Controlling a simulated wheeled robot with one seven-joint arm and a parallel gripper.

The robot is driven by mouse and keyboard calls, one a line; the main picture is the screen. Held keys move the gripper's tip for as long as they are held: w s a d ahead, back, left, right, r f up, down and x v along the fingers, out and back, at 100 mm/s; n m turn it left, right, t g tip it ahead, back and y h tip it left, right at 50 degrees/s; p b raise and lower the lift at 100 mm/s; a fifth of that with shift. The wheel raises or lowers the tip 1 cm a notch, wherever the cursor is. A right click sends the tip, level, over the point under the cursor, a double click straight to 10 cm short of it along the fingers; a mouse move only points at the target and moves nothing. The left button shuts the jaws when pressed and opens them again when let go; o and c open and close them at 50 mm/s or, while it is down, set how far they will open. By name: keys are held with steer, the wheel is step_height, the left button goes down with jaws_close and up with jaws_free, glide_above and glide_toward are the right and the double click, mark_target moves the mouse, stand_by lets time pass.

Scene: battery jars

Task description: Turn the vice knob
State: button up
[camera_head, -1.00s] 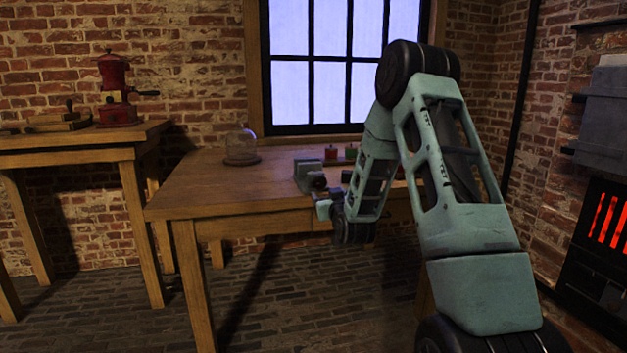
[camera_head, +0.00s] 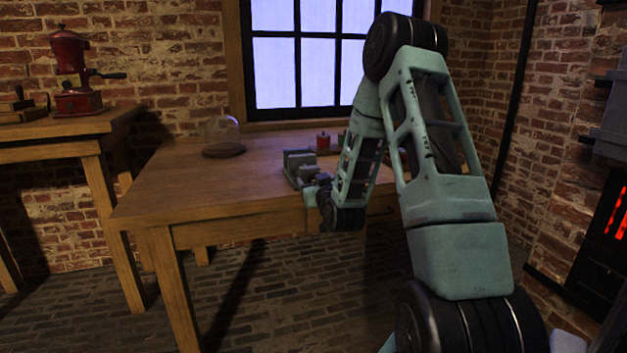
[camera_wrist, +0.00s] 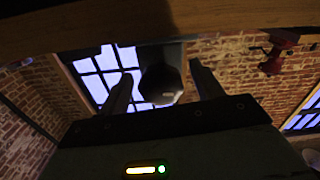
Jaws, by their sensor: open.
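The grey vice (camera_head: 297,163) stands on the wooden table near its front edge. Its dark knob (camera_head: 309,173) is small in the head view and partly lost against my gripper (camera_head: 312,187), which is at the vice's front side. In the wrist view, a dark rounded shape, apparently the knob (camera_wrist: 161,84), lies between the two fingers of my gripper (camera_wrist: 162,80). The fingers are apart, with a gap visible on both sides of the knob. Whether either finger touches it cannot be told.
The wooden table (camera_head: 200,188) holds a glass dome on a round base (camera_head: 222,150) at left and a red jar (camera_head: 323,142) behind the vice. A red grinder (camera_head: 75,85) stands on another table at far left. A glowing stove (camera_head: 612,215) is at right.

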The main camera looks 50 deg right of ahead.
steer(key=c, duration=1)
steer(key=shift+m, duration=0.8)
steer(key=o, duration=1)
steer(key=shift+s+a, duration=0.1)
